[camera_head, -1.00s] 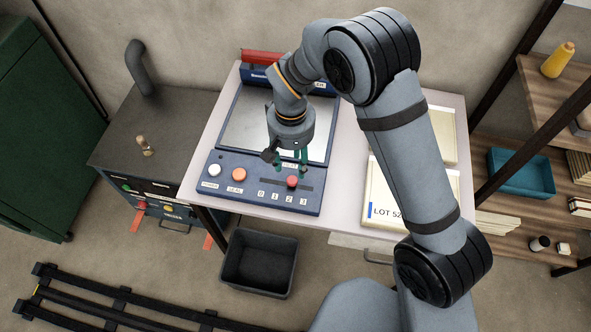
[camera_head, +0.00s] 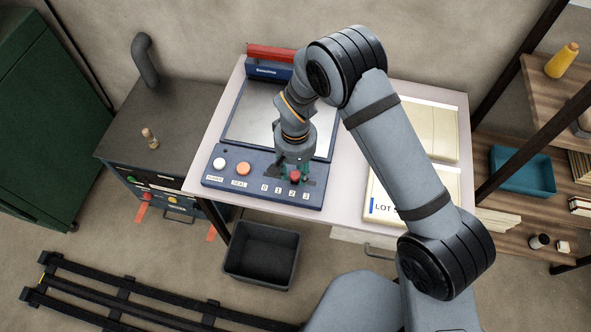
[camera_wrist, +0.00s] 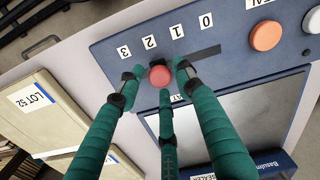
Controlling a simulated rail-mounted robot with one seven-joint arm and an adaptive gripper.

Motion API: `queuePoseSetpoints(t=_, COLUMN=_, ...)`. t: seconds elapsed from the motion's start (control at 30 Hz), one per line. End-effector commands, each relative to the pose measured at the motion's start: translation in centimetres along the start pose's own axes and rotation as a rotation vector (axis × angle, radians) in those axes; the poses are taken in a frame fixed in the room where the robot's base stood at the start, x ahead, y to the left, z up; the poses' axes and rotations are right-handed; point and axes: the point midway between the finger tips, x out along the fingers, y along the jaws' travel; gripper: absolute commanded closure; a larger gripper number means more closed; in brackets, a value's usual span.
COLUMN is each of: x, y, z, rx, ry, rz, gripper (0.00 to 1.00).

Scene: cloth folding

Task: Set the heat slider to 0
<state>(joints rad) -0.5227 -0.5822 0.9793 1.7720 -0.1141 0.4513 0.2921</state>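The heat slider has a round red knob (camera_head: 295,177) on the front of the blue sealer panel (camera_head: 232,183). In the wrist view the red knob (camera_wrist: 160,76) sits in a dark slot, in line with the 2 label (camera_wrist: 149,41). The 0 label (camera_wrist: 206,21) is at the slot's right end there. My gripper (camera_head: 293,171) is low over the panel, its green fingers around the knob. In the wrist view my gripper (camera_wrist: 160,86) is open, with one finger on each side of the knob and a third below it. Finger contact cannot be told.
An orange button (camera_head: 243,168) and a white button (camera_head: 219,163) are left of the slider. The sealer's metal plate (camera_head: 252,115) lies behind the panel. Beige boxes (camera_head: 440,180) lie to the right on the table. A dark bin (camera_head: 262,255) stands on the floor.

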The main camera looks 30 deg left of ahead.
Motion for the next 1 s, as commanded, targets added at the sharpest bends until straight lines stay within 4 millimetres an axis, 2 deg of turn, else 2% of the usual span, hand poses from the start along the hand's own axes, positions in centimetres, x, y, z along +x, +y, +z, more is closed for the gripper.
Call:
queuePoseSetpoints(t=0.57, x=-0.03, y=0.01, z=0.00, rx=0.000, ry=0.000, rz=0.000, gripper=1.00)
queuePoseSetpoints(t=1.0, x=-0.03, y=0.00, z=-0.02, rx=0.000, ry=0.000, rz=0.000, gripper=1.00)
